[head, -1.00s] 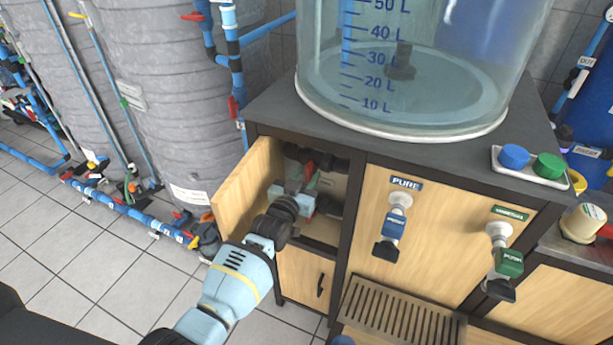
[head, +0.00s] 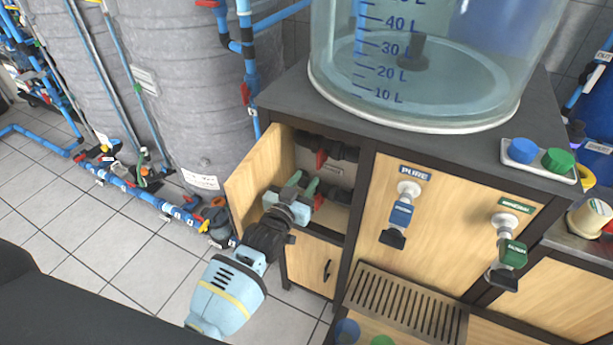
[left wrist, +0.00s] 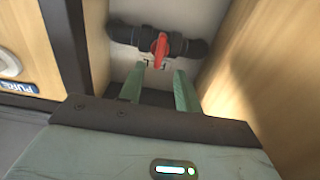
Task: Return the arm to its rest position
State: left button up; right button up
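My left gripper (head: 304,186) is in the opening of the cabinet compartment, with its arm coming from the lower left. Its two green fingers (left wrist: 160,88) are apart with nothing between them in the left wrist view. A valve with a red handle (head: 320,158) on a dark pipe is inside the compartment. In the left wrist view the red handle (left wrist: 160,48) stands just beyond the fingertips, apart from them. My right gripper is not in view.
An open wooden door (head: 258,178) stands left of the gripper. A dark cabinet post (head: 362,205) is on the right. The PURE tap (head: 401,214) and a green tap (head: 512,252) are further right. A large water tank (head: 425,85) stands on top.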

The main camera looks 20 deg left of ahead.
pick_arm(q)
jog(key=s+a+f+g, duration=0.1)
jog(key=s+f+g, duration=0.1)
jog(key=s+f, duration=0.65)
jog(key=s+a+f+g, duration=0.1)
jog(key=s+f+g, duration=0.1)
jog(key=s+f, duration=0.65)
jog(key=s+a+f+g+y+p, duration=0.1)
jog(key=s+g, duration=0.3)
jog(key=s, duration=2.1)
jog(key=shift+a+g, duration=0.4)
jog(key=shift+a, duration=0.3)
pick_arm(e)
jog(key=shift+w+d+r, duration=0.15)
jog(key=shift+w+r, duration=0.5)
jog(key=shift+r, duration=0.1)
pick_arm(q)
jog(key=shift+a, duration=0.1)
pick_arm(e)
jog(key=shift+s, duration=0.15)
